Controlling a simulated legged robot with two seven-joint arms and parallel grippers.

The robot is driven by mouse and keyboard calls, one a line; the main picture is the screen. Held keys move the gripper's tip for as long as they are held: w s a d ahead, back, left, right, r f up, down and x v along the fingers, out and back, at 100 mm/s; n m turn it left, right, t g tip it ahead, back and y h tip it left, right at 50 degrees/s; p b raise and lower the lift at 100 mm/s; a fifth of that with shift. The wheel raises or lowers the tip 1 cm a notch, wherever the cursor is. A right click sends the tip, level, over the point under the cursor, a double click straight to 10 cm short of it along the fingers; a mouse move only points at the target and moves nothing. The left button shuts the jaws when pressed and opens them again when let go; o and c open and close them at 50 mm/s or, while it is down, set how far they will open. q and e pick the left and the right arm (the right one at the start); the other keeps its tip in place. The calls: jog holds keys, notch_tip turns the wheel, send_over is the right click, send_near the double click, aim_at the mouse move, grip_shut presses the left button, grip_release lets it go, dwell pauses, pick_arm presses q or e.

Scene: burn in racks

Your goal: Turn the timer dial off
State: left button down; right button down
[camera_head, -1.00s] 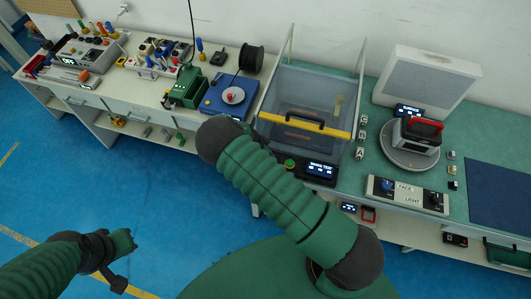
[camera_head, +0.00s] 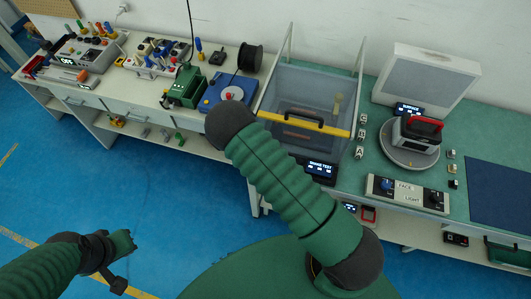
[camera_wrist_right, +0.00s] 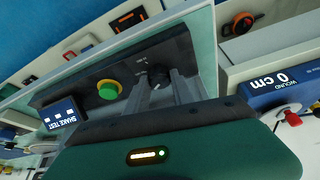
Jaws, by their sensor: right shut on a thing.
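The timer dial is a small black knob (camera_wrist_right: 158,72) on the dark control panel of the shake test box, seen in the right wrist view. My right gripper (camera_wrist_right: 160,82) has its two grey fingers shut on this knob, one on each side. A green button (camera_wrist_right: 108,90) in a yellow ring is beside it, and the shake test display (camera_wrist_right: 62,115) is further left. In the head view the display (camera_head: 322,169) shows, but my right arm hides the dial and right gripper. My left gripper (camera_head: 122,263) is open and empty above the floor.
The face/light switch panel (camera_head: 407,194) and a turntable (camera_head: 395,155) are on the right.

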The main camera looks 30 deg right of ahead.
jog(key=n+t+y, duration=0.1)
jog(key=n, duration=0.2)
jog(key=n+b, duration=0.1)
jog(key=n, duration=0.2)
jog(key=shift+s+t+y, duration=0.1)
jog(key=shift+t+y, duration=0.3)
jog(key=shift+d+n+t+y+b, duration=0.15)
jog(key=shift+n+y, duration=0.25)
jog(key=shift+n, duration=0.85)
jog(key=shift+n+t+y+b, duration=0.15)
jog(key=shift+n+y, duration=0.25)
jog(key=shift+n, duration=0.85)
jog(key=shift+s, duration=0.1)
jog(key=c, duration=1.1)
grip_release()
jog(key=v, duration=1.6)
jog(key=shift+r, duration=0.4)
